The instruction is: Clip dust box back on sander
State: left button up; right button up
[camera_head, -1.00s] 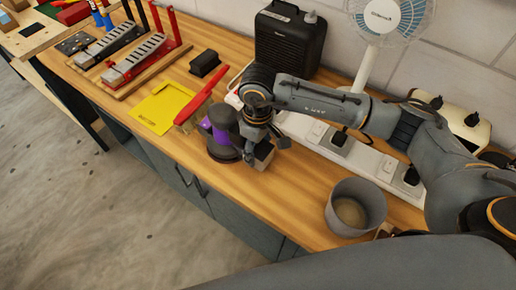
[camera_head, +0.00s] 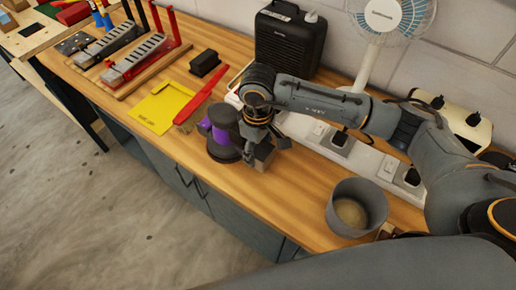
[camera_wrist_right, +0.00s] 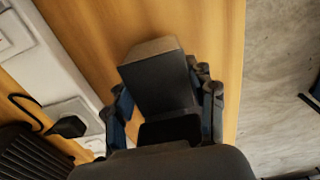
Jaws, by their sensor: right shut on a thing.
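The sander (camera_head: 221,140), dark grey with purple parts, stands on the wooden bench left of my right gripper. My right gripper (camera_head: 262,150) points down and is shut on the dust box (camera_head: 265,155), a small grey-brown box. In the right wrist view the dust box (camera_wrist_right: 155,75) sits between the two fingers of my right gripper (camera_wrist_right: 165,95), with its far end sticking out. The box is close beside the sander; I cannot tell whether they touch. The sander's near side is partly hidden by the gripper. My left gripper is not in view.
A grey bowl (camera_head: 355,208) stands right of the gripper. A white power strip (camera_head: 335,145) runs behind my arm, with a black heater (camera_head: 290,42) and a fan (camera_head: 385,25) at the wall. A yellow sheet (camera_head: 160,108) and red-handled tool (camera_head: 205,100) lie left.

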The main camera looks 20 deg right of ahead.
jog(key=o, duration=1.1)
notch_tip(320, 180, up, 12)
